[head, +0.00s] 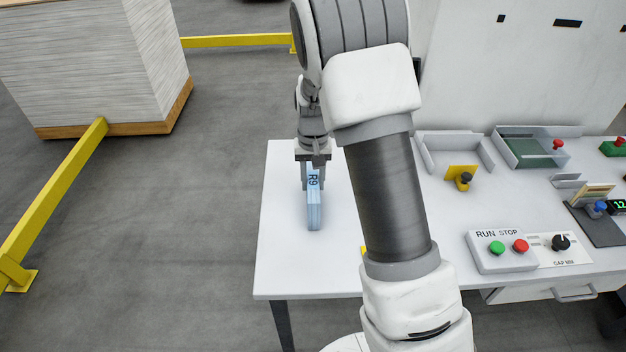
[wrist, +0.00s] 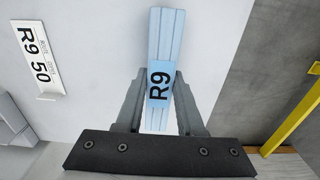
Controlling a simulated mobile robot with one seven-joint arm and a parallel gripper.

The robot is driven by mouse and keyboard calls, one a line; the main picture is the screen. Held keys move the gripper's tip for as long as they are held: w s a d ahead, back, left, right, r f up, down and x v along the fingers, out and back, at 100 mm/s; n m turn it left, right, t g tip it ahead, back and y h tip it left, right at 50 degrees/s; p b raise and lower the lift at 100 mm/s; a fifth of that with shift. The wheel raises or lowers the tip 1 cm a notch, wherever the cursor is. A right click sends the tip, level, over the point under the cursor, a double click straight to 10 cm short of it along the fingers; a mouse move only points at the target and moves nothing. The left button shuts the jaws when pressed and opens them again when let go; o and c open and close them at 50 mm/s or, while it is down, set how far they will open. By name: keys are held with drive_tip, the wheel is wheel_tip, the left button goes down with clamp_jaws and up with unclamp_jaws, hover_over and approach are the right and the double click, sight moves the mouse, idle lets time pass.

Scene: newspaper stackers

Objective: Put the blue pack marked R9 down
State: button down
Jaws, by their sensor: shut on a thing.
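The light blue pack (head: 314,214) marked R9 is between the fingers of my gripper (head: 313,180), above the left part of the white table. It also shows in the wrist view (wrist: 161,40), with its dark R9 label facing the camera. My gripper (wrist: 159,76) is shut on the pack by its sides. The pack's far end sticks out past the fingertips. I cannot tell whether the pack touches the table top. A white plate (wrist: 38,60) printed R9 50 lies on the light surface in the wrist view.
The white table (head: 285,260) is bare around the pack, with its left edge close by. My arm hides the table's middle. A yellow rail (head: 55,190) runs along the floor.

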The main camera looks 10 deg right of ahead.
drive_tip(key=c, duration=0.5)
unclamp_jaws()
drive_tip(key=s+r+t, duration=0.1)
drive_tip(key=s+r, duration=0.2)
drive_tip(key=r, duration=0.7)
drive_tip(key=s+r+t, duration=0.1)
drive_tip(key=s+r, duration=0.2)
drive_tip(key=r, duration=0.6)
drive_tip(key=shift+s+r+n+t, duration=0.35)
drive_tip(key=shift+s+r+t, duration=0.35)
drive_tip(key=shift+s, duration=2.7)
drive_tip(key=shift+s+r+n+t, duration=0.45)
drive_tip(key=shift+s+r, duration=0.5)
drive_tip(key=shift+s, duration=2.45)
drive_tip(key=shift+s+r+n+t, duration=0.3)
drive_tip(key=shift+s+r+t, duration=0.45)
drive_tip(key=shift+s, duration=2.65)
